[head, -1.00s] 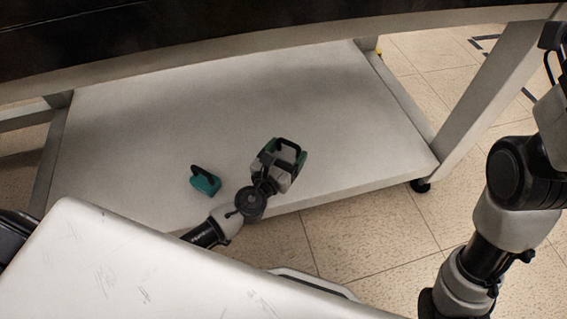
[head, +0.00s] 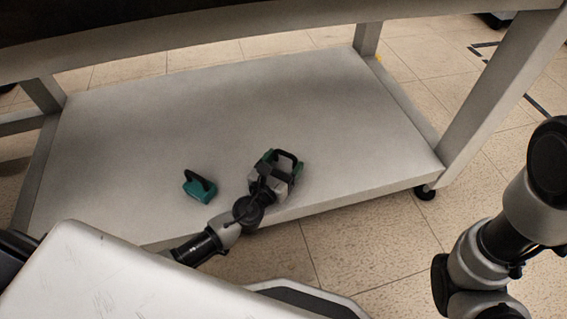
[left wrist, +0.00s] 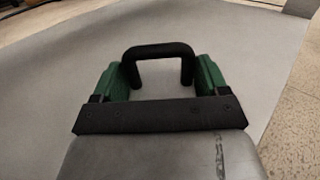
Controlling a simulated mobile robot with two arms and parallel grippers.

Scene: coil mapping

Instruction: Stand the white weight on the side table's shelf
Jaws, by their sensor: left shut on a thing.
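My left gripper (head: 281,172) is shut on the white weight (head: 284,177), near the front edge of the side table's shelf (head: 330,115). The weight's black handle (left wrist: 158,50) stands up as an arch between the two green fingers in the left wrist view. Its pale body is mostly hidden by the gripper. The handle looks upright, but I cannot tell whether the base touches the shelf. My right arm shows at the right of the head view, but its gripper is not visible.
A teal weight (head: 200,186) with a black handle stands on the shelf to the left of my left gripper. The shelf is otherwise clear.

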